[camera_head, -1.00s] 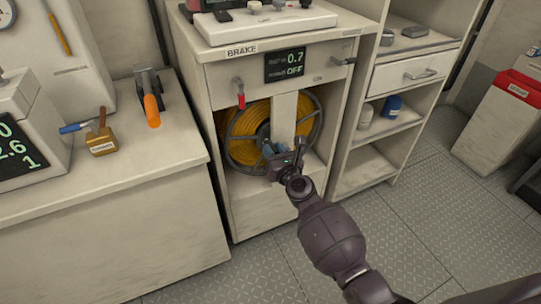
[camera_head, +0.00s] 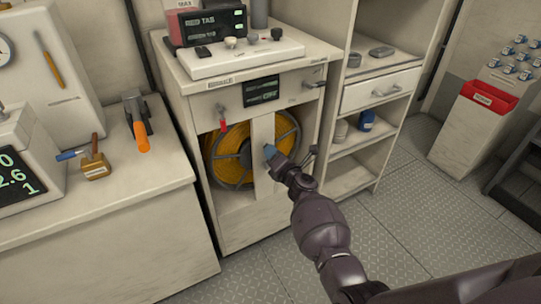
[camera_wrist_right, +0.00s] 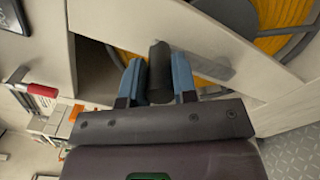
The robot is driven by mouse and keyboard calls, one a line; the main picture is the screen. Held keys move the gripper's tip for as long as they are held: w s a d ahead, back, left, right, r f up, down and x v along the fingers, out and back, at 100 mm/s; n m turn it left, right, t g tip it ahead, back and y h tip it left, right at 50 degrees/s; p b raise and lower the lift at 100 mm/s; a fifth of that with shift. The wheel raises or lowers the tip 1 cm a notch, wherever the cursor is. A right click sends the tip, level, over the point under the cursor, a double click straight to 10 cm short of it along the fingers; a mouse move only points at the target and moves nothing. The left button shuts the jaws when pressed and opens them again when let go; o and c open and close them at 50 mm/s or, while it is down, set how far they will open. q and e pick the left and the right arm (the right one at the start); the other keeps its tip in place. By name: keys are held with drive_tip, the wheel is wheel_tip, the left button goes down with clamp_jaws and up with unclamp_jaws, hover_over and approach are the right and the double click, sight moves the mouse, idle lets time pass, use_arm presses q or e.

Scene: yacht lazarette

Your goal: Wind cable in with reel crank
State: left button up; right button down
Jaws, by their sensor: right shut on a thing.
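The cable reel (camera_head: 228,160) with yellow cable wound on it sits in the open bay of the cabinet, behind a pale upright post (camera_head: 263,185). My right gripper (camera_head: 270,152) is in front of the post, near the reel's hub height. In the right wrist view, its two blue fingers close on the sides of the black crank handle (camera_wrist_right: 160,72). The crank arm (camera_wrist_right: 205,66) runs behind the fingers, and part of the yellow cable (camera_wrist_right: 280,15) shows beyond the post. The fingers mostly hide the handle in the head view. My left gripper is not in view.
A red-handled brake lever (camera_head: 223,124) hangs above the bay, left of a small display (camera_head: 261,91) too blurred to read. An open shelf unit (camera_head: 352,178) stands close on the right. A counter (camera_head: 165,180) with tools is on the left. The floor in front is clear.

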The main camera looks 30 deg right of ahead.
drive_tip(key=shift+d+m, duration=0.3)
drive_tip(key=shift+d, duration=0.05)
idle(0.3)
drive_tip(key=c, duration=0.9)
unclamp_jaws()
drive_tip(key=shift+d, duration=0.1)
drive_tip(key=shift+s, duration=0.1)
